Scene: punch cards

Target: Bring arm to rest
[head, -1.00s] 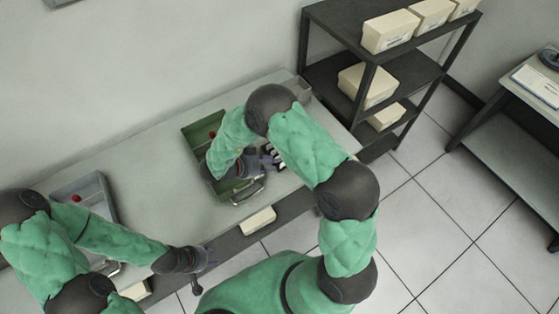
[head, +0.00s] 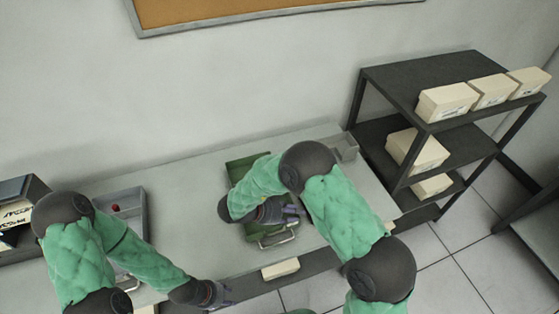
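My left arm comes in from the left over the near edge of the table. Its gripper (head: 219,296) is at the bottom of the view, in front of the table edge, and its fingers are too small to read. My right arm bends over the table. Its gripper (head: 292,213) is over the right side of the green tray (head: 244,171), and I cannot tell whether its fingers are open or touch anything. The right arm hides much of the green tray.
A grey tray (head: 133,199) with a small red item stands on the table (head: 195,190) at the left. A small grey bin (head: 345,147) sits at the right end. A dark shelf (head: 392,83) with cream boxes stands at the right. A corkboard (head: 240,8) hangs above.

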